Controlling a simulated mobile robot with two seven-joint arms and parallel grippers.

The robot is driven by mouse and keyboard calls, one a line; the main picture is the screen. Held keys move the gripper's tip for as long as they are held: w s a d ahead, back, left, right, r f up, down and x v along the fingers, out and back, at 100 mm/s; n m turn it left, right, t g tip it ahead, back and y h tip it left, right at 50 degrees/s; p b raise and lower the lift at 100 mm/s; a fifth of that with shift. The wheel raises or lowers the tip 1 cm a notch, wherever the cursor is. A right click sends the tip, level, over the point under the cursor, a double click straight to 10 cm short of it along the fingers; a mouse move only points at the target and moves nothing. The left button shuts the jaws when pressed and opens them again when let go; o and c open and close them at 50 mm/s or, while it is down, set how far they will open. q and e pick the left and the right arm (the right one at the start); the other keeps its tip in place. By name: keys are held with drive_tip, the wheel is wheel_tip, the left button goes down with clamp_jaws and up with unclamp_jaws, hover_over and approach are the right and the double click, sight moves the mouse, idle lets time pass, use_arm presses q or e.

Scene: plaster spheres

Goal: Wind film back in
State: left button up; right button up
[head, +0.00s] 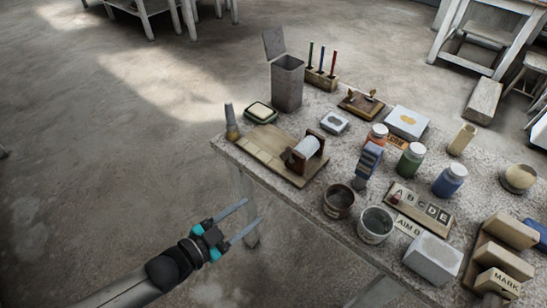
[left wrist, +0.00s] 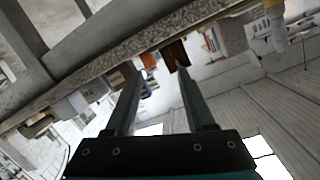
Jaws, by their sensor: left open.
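A roll of pale film (head: 306,148) sits between dark brown end supports on a wooden board (head: 262,146) near the table's left corner. The board's left part is bare, light wood. My left gripper (head: 254,216) is open and empty, off the table's left edge and apart from the board. In the left wrist view my left gripper (left wrist: 155,75) shows two parted fingers with nothing between them; the table edge lies beyond. A brown piece shows near the right fingertip, but I cannot tell which part it is. My right gripper is not in view.
A brush (head: 232,124) stands at the board's left end. A grey lidded bin (head: 287,84) and a green-rimmed dish (head: 260,111) stand behind. Jars, two cups (head: 338,201) and a lettered rack (head: 420,208) crowd the table's right side. Floor left of the table is clear.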

sight(282, 159)
use_arm(q)
wheel_tip(282, 159, up, 6)
drive_tip(key=w+a+n+t, duration=0.1)
drive_tip(key=n+t, duration=0.1)
drive_tip(key=n, duration=0.3)
drive_tip(key=shift+h, duration=0.3)
drive_tip(key=b+x, duration=0.2)
drive_tip(key=x, duration=1.3)
drive_tip(key=shift+w+a+f, duration=0.1)
drive_tip(key=shift+a, duration=0.05)
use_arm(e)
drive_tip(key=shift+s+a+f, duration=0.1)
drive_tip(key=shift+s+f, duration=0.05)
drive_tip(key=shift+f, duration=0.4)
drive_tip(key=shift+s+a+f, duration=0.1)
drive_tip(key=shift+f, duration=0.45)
use_arm(q)
clamp_jaws()
